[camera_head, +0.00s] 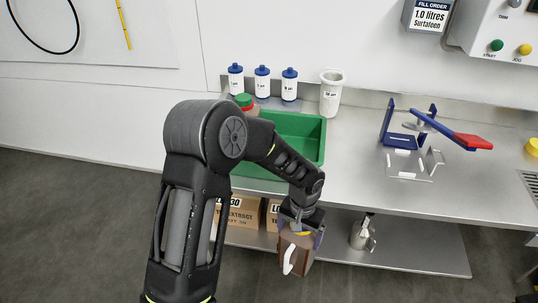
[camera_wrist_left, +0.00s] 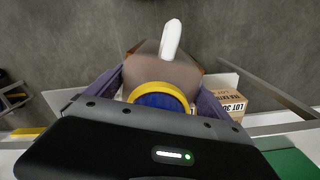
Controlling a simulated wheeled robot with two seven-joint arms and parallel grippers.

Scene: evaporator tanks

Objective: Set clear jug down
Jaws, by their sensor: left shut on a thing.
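My left gripper (camera_head: 300,228) is shut on a brownish jug (camera_head: 296,256) with a white handle and a yellow collar. It holds the jug in front of the bench's front edge, over the lower shelf area in the picture. In the left wrist view the jug (camera_wrist_left: 150,75) sits between the purple fingers, with its yellow collar ring around a blue top and its white handle pointing away. I cannot tell whether the jug's body is clear or what fills it. My right gripper is not in view.
The steel bench (camera_head: 355,180) has clear room right of the green tray (camera_head: 308,139). Blue-capped bottles (camera_head: 262,83) and a white beaker (camera_head: 331,95) stand behind. A blue press with red handle (camera_head: 470,141) stands right. Boxes (camera_head: 243,214) and a metal can (camera_head: 361,233) occupy the lower shelf.

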